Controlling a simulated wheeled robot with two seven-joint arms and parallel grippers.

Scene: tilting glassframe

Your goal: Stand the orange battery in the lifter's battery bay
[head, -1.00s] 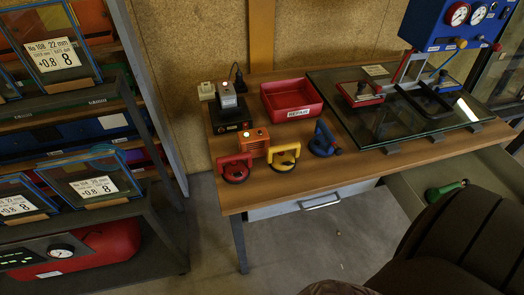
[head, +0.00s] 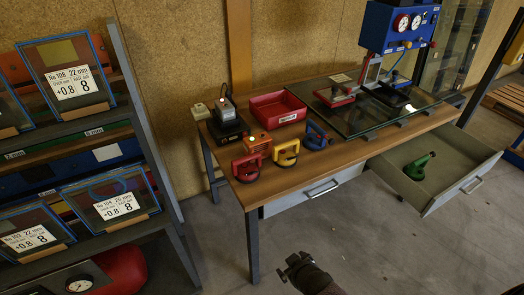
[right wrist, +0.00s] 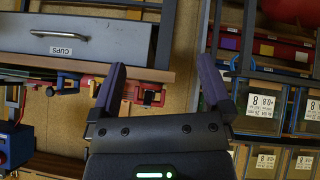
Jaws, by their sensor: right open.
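The orange battery (head: 257,143) is a small box with a lit green spot. It stands on the wooden bench, behind the red suction cup. The lifter (head: 396,28) is a blue box with two round gauges, above a frame with red pads at the bench's right end. I cannot make out its battery bay. My right gripper (head: 288,267) is open and empty, in front of the bench and apart from the battery. In the right wrist view its fingers (right wrist: 162,88) are spread, with the red suction cup (right wrist: 152,96) beyond them. My left gripper is out of view.
Red and yellow suction cups (head: 286,153) stand at the bench's front edge. A blue cup (head: 318,136), red bin (head: 277,108) and black charger (head: 228,129) are near. An open drawer (head: 452,172) juts out at right. A glass rack stands left. The floor is clear.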

